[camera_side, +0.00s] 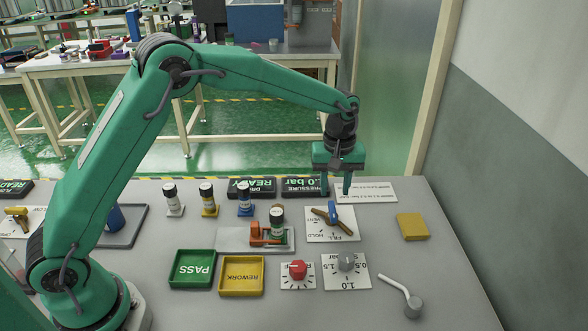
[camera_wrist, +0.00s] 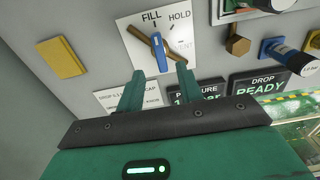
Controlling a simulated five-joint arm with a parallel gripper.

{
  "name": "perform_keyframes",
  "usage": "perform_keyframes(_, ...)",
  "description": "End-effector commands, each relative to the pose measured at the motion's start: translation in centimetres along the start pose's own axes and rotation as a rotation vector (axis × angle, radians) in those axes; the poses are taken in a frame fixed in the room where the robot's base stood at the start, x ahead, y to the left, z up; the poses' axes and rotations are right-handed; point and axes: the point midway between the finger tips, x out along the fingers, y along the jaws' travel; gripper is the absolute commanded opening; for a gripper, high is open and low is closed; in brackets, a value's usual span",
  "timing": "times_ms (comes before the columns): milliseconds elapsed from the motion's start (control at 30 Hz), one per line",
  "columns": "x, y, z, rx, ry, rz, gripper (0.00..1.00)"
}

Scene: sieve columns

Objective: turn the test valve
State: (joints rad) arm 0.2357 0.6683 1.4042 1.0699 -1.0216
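The test valve (camera_side: 333,214) sits on a white plate marked FILL, HOLD and VENT. It has a blue lever across a brown, brass-like body. The lever also shows in the wrist view (camera_wrist: 158,54), lined up roughly with the FILL mark. My gripper (camera_side: 335,190) hangs pointing down at the valve's back side, above the table. In the wrist view my gripper's fingers (camera_wrist: 158,76) are apart with nothing held between them. The lever's near end appears between the fingertips in that picture, but I see no contact. The exact height gap is unclear.
Behind the valve are a PRESSURE display (camera_side: 304,187) and a white label card (camera_side: 366,191). A fixture (camera_side: 266,234) holding a dark-capped column is left. A red knob (camera_side: 298,270), grey knob (camera_side: 347,262) and grey lever (camera_side: 411,304) lie in front. A yellow block (camera_side: 411,227) is right.

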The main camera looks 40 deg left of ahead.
Motion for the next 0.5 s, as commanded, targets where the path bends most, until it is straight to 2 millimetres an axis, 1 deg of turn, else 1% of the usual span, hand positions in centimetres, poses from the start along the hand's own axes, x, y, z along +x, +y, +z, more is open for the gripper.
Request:
perform_keyframes(300,3.9,-0.1,0.0,0.0,-0.001,-0.002,0.36)
perform_keyframes(500,5.7,0.0,0.0,0.0,-0.001,-0.001,0.36)
